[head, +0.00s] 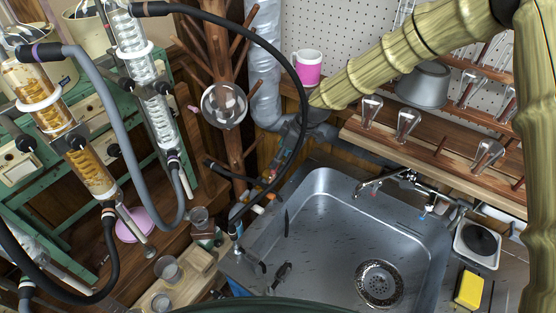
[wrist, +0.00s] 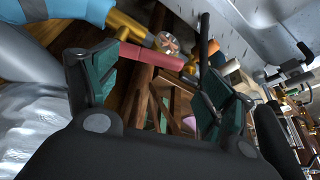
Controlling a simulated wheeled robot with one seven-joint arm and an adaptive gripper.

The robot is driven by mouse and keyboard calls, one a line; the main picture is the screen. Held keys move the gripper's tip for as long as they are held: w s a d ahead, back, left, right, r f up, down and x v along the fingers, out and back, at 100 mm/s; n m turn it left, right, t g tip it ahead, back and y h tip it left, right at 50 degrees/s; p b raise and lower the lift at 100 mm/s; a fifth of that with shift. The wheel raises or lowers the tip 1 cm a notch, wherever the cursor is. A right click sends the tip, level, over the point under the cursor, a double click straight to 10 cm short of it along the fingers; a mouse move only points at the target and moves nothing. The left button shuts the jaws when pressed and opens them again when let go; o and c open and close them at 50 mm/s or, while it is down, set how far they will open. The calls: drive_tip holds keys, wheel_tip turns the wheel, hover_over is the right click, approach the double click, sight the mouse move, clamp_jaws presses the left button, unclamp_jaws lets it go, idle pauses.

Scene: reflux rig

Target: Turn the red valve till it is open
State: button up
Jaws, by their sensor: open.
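The red valve's lever (wrist: 155,57) shows in the wrist view as a straight red bar on a brass fitting (wrist: 125,25). It lies across the gap beyond my fingers, its left end near the left fingertip. My gripper (wrist: 162,75) is open, with teal pads on both sides and nothing clamped between them. Whether a finger touches the lever, I cannot tell. In the head view my gripper (head: 284,152) is small, low behind the sink's left back corner. A small red patch beside it may be the lever; the rest of the valve is hidden there.
The steel sink (head: 330,225) lies right of my gripper, with a faucet (head: 405,180) at its back. A wooden peg stand (head: 233,150) rises close on the left. Black hoses (head: 290,70) arch nearby. Glassware condensers (head: 150,90) stand far left. A blue-wrapped pipe (wrist: 60,10) is beside the valve.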

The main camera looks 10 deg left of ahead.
drive_tip(key=shift+p+x, duration=0.35)
drive_tip(key=shift+x, duration=1.7)
drive_tip(key=shift+c, duration=0.5)
drive_tip(key=c, duration=1.3)
drive_tip(key=shift+d, duration=0.1)
drive_tip(key=shift+c, duration=0.2)
